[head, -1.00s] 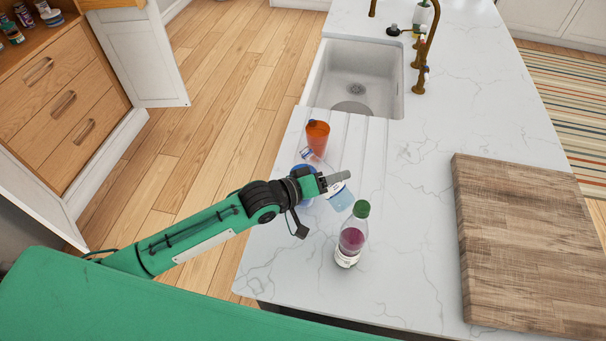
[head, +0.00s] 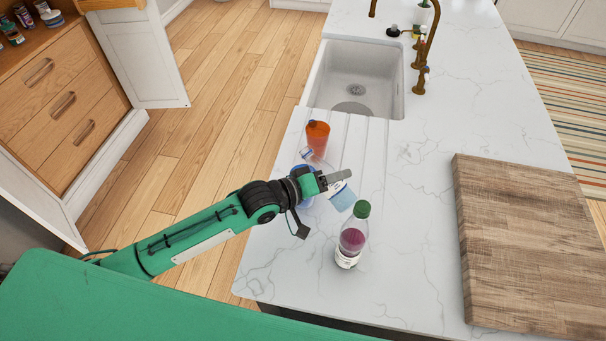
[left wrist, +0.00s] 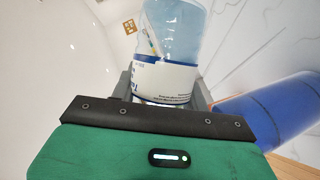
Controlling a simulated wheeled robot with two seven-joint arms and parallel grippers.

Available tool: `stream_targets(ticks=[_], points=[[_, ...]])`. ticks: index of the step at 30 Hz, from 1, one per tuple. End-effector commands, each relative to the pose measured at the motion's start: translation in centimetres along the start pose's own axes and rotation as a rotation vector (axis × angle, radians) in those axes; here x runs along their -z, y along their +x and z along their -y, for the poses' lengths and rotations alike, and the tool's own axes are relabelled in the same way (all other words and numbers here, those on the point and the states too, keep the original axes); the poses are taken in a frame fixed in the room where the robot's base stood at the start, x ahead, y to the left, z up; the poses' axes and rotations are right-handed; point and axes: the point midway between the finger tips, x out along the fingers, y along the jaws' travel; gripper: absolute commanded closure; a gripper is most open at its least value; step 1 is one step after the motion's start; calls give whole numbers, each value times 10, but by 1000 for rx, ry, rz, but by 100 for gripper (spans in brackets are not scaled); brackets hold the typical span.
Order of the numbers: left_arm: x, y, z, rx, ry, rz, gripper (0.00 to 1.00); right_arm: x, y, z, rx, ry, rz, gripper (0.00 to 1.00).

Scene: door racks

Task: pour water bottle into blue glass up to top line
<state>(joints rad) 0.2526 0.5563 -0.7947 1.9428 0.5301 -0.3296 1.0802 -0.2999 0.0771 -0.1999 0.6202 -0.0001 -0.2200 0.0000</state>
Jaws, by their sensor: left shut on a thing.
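My left gripper (head: 333,181) is shut on the water bottle (head: 343,197), a clear bottle with pale blue contents and a white-and-blue label. The bottle is tilted, with its pale blue end toward the lower right and its clear end toward the upper left. The bottle (left wrist: 165,75) also shows between the fingers in the left wrist view. The blue glass (left wrist: 275,108) shows at the right of that view, close beside the gripper. In the head view the blue glass is mostly hidden behind my gripper, so its fill level and top line cannot be seen. My right gripper is not in view.
An orange glass (head: 317,136) stands on the marble counter (head: 415,235) beyond my gripper. A green-capped bottle with purple contents (head: 351,238) stands close to the right. A sink (head: 360,75) lies further back, and a wooden board (head: 525,240) lies at right.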

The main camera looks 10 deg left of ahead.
Motion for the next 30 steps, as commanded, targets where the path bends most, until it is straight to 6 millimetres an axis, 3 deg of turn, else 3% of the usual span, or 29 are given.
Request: stream_targets(ticks=[30], points=[[1, 0, -6, -25, -56, -1, 85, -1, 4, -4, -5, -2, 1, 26]])
